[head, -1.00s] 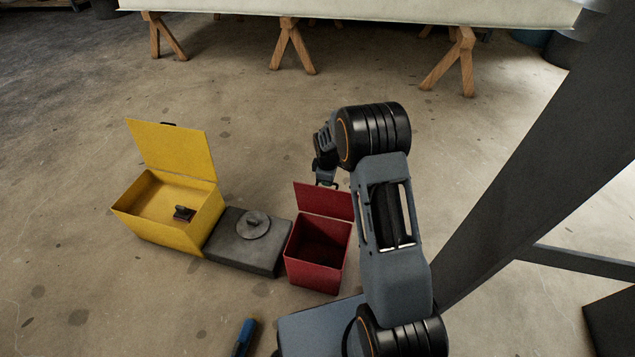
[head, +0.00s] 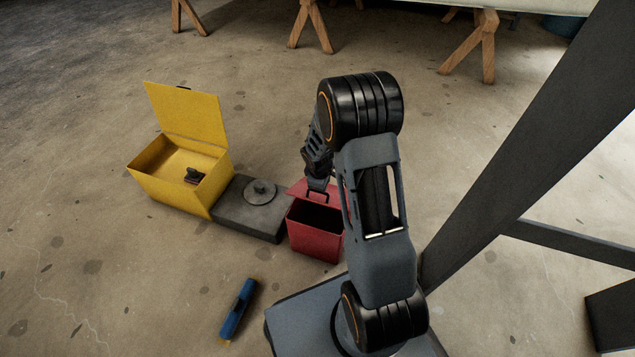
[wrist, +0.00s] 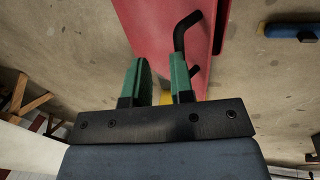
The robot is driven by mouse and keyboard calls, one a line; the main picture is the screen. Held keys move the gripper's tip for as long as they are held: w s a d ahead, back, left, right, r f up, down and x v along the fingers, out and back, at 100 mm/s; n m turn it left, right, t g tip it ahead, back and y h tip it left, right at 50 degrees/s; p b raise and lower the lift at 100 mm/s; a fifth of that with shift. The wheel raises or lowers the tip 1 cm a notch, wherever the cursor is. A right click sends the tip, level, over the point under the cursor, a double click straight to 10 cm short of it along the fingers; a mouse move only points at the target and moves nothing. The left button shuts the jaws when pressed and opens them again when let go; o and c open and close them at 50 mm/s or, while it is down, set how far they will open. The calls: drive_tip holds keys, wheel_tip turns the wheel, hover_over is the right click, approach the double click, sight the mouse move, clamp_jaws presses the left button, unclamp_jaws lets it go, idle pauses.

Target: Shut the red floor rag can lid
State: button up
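The red rag can (head: 316,240) stands on the floor, its dark inside partly showing. Its lid (head: 300,187) is hinged at the far side and tilted over the opening, partly open. A black handle (head: 318,195) is at the lid's free edge. My gripper (head: 319,180) is at the lid, partly hidden by my arm in the head view. In the wrist view my gripper (wrist: 160,80) has its two green fingers apart with nothing between them. The red lid (wrist: 160,35) and its black handle (wrist: 186,35) lie just beyond the fingertips; I cannot tell whether they touch.
A grey box (head: 245,220) with a round knob stands left of the red can. A yellow bin (head: 170,190) with its lid up and a small dark red object (head: 194,176) inside is further left. A blue tool (head: 238,310) lies on the floor in front. A dark post (head: 520,150) rises at right.

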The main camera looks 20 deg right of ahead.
drive_tip(key=shift+w+a, duration=0.15)
drive_tip(key=shift+a, duration=0.35)
drive_tip(key=p+v, duration=0.6)
drive_tip(key=v, duration=0.8)
drive_tip(key=shift+d+f, duration=0.1)
